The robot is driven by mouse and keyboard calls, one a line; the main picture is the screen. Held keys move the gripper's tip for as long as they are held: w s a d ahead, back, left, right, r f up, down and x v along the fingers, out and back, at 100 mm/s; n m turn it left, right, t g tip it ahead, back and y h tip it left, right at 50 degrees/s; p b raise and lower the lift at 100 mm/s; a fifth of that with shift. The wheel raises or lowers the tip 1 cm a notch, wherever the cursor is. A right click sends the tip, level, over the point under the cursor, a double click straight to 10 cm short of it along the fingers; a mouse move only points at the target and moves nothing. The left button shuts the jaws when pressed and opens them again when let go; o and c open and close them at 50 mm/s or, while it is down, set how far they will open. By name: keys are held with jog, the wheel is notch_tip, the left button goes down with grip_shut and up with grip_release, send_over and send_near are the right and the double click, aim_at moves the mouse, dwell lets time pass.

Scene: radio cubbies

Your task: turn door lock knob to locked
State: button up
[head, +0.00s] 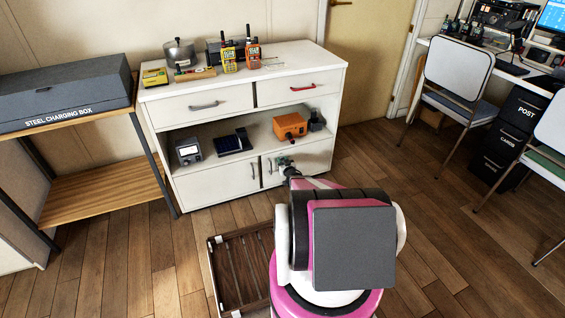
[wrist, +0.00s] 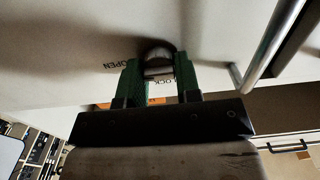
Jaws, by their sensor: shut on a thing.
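The door lock knob (wrist: 157,52) is a round metal knob on the pale cabinet door, seen in the wrist view. My gripper (wrist: 158,70) has its two green fingers on either side of the knob and is shut on it. The word OPEN shows on the door left of the fingers. The word LOCK shows between the fingers, partly covered. In the head view my gripper (head: 285,163) is at the upper part of the cabinet's lower right door (head: 312,160); the knob is hidden there. The knob's exact turn cannot be told.
A metal door handle (wrist: 275,38) runs close to the right finger. The white cabinet (head: 225,188) carries radios and a pot on top. A wooden slatted crate (head: 240,268) lies on the floor beside my base. A shelf with a grey charging box (head: 65,95) stands left.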

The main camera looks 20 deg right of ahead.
jog(key=n, duration=0.4)
jog(key=shift+a+n, duration=0.1)
jog(key=shift+n, duration=0.3)
jog(key=shift+a+f+n, duration=0.1)
jog(key=shift+n, duration=3.2)
jog(key=shift+a+f+n, duration=0.1)
jog(key=shift+n, duration=3.2)
jog(key=o, duration=0.9)
